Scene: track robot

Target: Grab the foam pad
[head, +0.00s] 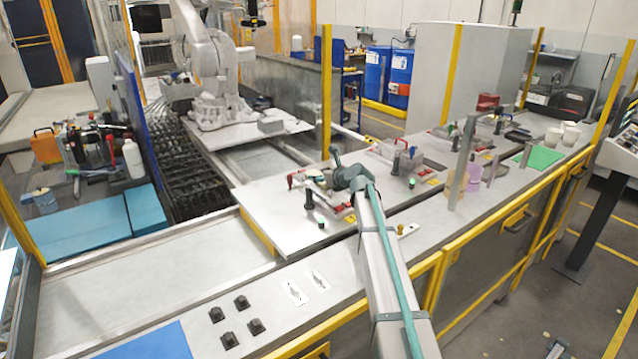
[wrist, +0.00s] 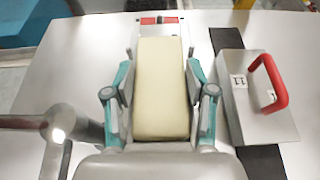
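The foam pad (wrist: 162,90), a long pale-yellow block, lies in the middle of the wrist view, between the two fingers of my gripper (wrist: 161,62). The grey and teal fingers are spread, one along each side of the pad. A narrow gap seems to show at the fingertips, though contact is hard to judge. The pad's near end is partly hidden by my gripper's body. In the head view my gripper (head: 347,180) is over the metal worktable (head: 275,222), and the pad cannot be made out there.
A grey block with a red handle (wrist: 268,82), labelled 11, sits close right of the pad. A red-and-grey piece (wrist: 160,22) is at the pad's far end. Black posts and small fixtures (head: 310,200) stand around my gripper.

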